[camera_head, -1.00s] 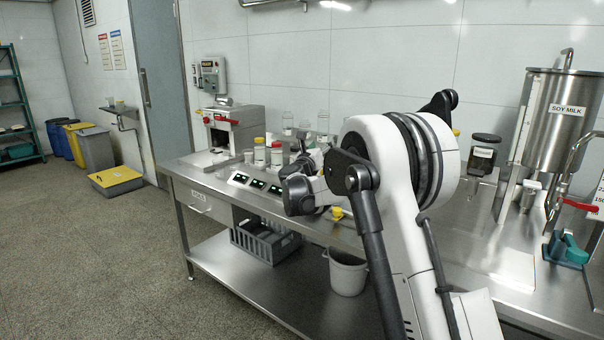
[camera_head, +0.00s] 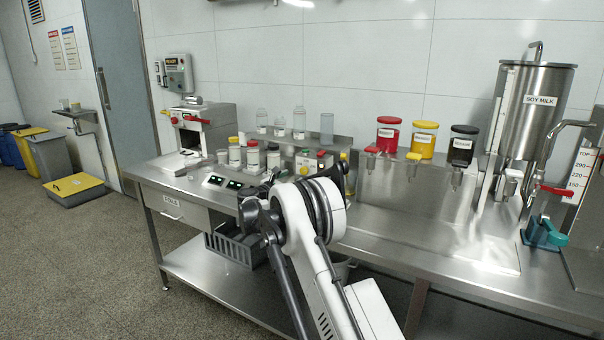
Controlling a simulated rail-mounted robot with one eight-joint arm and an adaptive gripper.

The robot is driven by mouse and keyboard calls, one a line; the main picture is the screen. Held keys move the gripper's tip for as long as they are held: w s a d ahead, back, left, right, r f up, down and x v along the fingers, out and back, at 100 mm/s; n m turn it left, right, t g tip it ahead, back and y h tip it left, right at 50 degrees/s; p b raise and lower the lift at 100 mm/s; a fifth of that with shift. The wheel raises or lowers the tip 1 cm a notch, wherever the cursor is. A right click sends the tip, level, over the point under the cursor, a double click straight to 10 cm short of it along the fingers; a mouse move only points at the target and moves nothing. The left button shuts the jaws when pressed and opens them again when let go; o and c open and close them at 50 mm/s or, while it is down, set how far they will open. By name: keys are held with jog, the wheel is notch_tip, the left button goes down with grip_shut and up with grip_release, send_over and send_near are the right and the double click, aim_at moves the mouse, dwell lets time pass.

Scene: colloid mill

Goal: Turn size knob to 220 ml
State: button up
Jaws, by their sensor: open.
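A white size plate (camera_head: 580,176) stands at the far right edge, with TOP, 290, 220 and 150 printed down it. I cannot make out a size knob or pointer with certainty. The steel SOY MILK tank (camera_head: 535,125) stands left of the plate. A red-handled tap (camera_head: 556,190) is in front of the plate, and a teal part (camera_head: 545,233) sits on the counter below it. My white and black arm rises in the lower middle, well left of the plate.
Bottles and jars (camera_head: 253,155) crowd the counter behind my arm. The steel counter (camera_head: 440,245) is largely clear between my arm and the tank.

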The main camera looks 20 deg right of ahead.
aim_at(303, 171)
jog(key=x, duration=0.8)
jog(key=shift+w+d+b, duration=0.2)
jog(key=shift+d+b, duration=0.1)
jog(key=shift+b, duration=0.05)
jog(key=c, duration=1.2)
